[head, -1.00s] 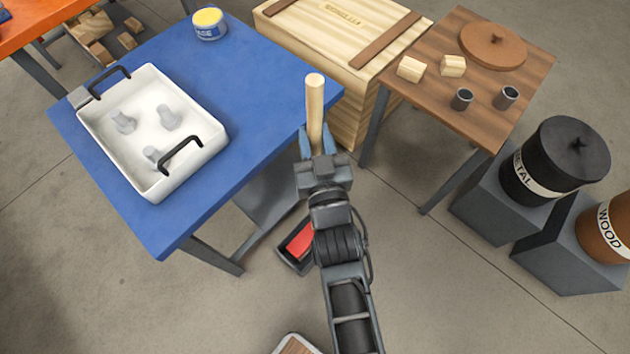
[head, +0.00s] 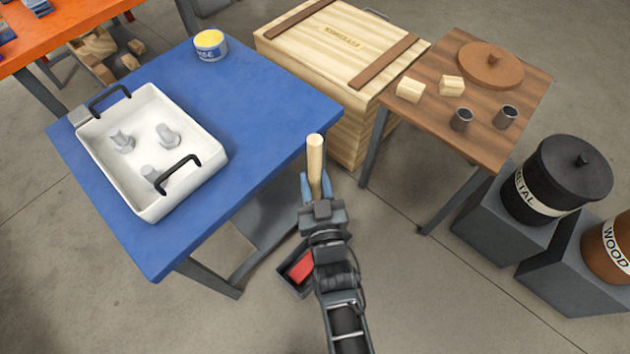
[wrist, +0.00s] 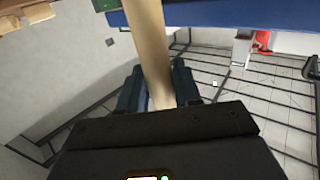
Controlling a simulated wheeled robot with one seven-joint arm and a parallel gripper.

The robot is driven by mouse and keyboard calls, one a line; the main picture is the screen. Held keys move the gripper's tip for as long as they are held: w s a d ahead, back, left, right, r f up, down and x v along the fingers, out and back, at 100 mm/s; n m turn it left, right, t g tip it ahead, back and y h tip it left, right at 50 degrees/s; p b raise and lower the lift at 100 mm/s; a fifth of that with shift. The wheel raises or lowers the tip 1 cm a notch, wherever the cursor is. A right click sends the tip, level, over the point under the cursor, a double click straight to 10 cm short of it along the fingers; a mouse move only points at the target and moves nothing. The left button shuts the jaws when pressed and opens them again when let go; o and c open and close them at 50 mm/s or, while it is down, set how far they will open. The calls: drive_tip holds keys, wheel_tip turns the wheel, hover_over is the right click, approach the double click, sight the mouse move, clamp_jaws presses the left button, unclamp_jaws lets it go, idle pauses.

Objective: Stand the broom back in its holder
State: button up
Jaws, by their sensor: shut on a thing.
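The broom shows only as a pale wooden handle (head: 316,152). Its rounded top end sticks up between the fingers of my gripper (head: 315,183), which is shut on it. In the wrist view the handle (wrist: 149,45) runs up between the dark fingers (wrist: 157,88) and out of the top of the picture. The handle stands roughly upright just off the right edge of the blue table. The broom's head is not clearly seen. A dark tray-like thing with a red piece in it (head: 301,266) lies on the floor beside my arm. I cannot make out the holder.
The blue table (head: 250,120) bears a white tub (head: 150,208) and a yellow-topped can (head: 210,45). A wooden crate (head: 345,40) stands behind. A brown table (head: 480,130) with small parts is at right, beside black (head: 570,175) and brown (head: 612,250) bins. Floor between is clear.

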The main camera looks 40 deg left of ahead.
drive_tip(key=o, duration=1)
drive_tip(key=shift+f, duration=0.15)
drive_tip(key=shift+o, duration=0.2)
drive_tip(key=shift+r, duration=0.25)
drive_tip(key=v, duration=1.2)
drive_tip(key=shift+f, duration=0.1)
